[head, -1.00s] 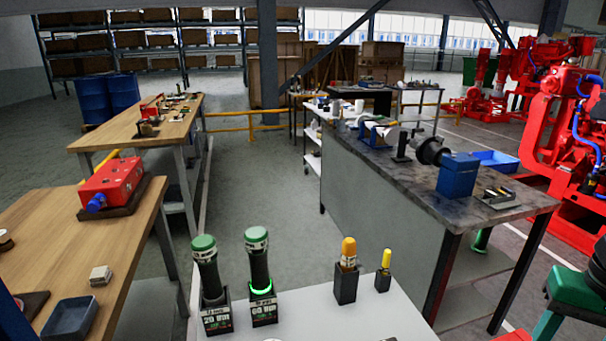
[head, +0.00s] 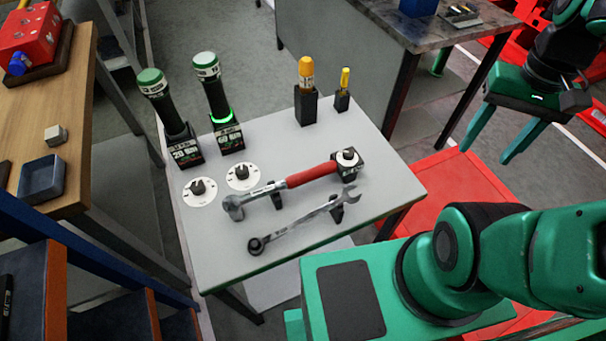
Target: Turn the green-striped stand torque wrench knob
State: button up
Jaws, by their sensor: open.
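Two black torque wrenches with green caps stand upright in black labelled stands at the table's back left in the head view. The left torque wrench (head: 165,104) has a stand (head: 185,150) that seems to read 20. The right torque wrench (head: 212,88) has a glowing green ring at its stand (head: 229,138), which seems to read 60. Two dark knobs on white dials lie in front, the left knob (head: 197,187) and the right knob (head: 242,173). I cannot tell stripes on the stands. My gripper (head: 477,152) is open and empty, right of the table and apart from the knobs.
A red-handled torque wrench (head: 312,175) and a spanner (head: 302,222) lie on holders on the white table (head: 218,250). Yellow-handled tools (head: 306,72) stand at the back. A wooden bench (head: 55,100) is left, a dark workbench (head: 370,25) behind. My arm spans the right side.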

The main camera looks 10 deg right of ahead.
aim_at(348, 154)
jog(key=u, duration=0.4)
jog(key=k, duration=1.05)
jog(key=u, duration=1)
jog(key=i, duration=0.85)
jog(key=z, duration=0.45)
